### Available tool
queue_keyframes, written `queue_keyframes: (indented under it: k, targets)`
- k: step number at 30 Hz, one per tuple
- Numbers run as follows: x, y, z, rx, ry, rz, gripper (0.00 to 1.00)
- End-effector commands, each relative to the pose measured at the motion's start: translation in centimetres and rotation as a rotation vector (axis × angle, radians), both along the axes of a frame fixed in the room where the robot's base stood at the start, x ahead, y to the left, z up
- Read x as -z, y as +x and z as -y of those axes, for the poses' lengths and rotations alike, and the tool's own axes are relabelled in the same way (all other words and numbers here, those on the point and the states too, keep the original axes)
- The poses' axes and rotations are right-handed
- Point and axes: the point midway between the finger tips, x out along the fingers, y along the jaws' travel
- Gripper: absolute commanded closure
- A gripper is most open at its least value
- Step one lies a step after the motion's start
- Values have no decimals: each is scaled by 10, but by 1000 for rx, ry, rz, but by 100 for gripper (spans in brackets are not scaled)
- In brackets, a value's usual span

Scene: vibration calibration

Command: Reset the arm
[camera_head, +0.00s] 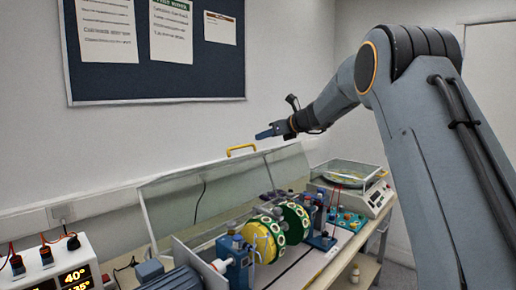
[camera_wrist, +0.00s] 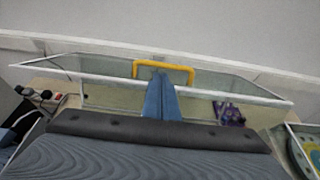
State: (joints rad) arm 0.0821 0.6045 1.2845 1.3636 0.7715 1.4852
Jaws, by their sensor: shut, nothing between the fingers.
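My gripper (camera_head: 267,133) is raised at the end of my arm, above the bench and in front of the white wall. Its blue fingers are together and empty. In the wrist view my gripper (camera_wrist: 161,84) points toward a yellow handle (camera_wrist: 180,66) on a clear cover. In the head view the handle (camera_head: 241,149) sits on the top edge of the clear cover (camera_head: 170,195), just left of and below the fingertips. The fingers overlap the handle in the wrist view, but I cannot tell any contact there. In the head view they look apart.
Under the tilted cover stands a rig with yellow-green discs (camera_head: 262,240). A white device with a clear lid (camera_head: 372,195) stands to the right. A box with a lit display (camera_head: 55,265) is at the lower left. A notice board (camera_head: 155,90) hangs behind. The air around my gripper looks free.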

Motion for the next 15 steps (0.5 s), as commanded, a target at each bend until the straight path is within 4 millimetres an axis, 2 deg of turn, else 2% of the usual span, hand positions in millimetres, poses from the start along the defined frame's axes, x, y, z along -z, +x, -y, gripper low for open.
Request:
queue_keyframes:
  k: [7, 12, 15]
  targets:
    - [-42, -11, 12, 2, -1, 1, 100]
    - [-56, -15, 15, 0, 0, -1, 100]
    - [-58, -17, 15, -1, -7, -2, 100]
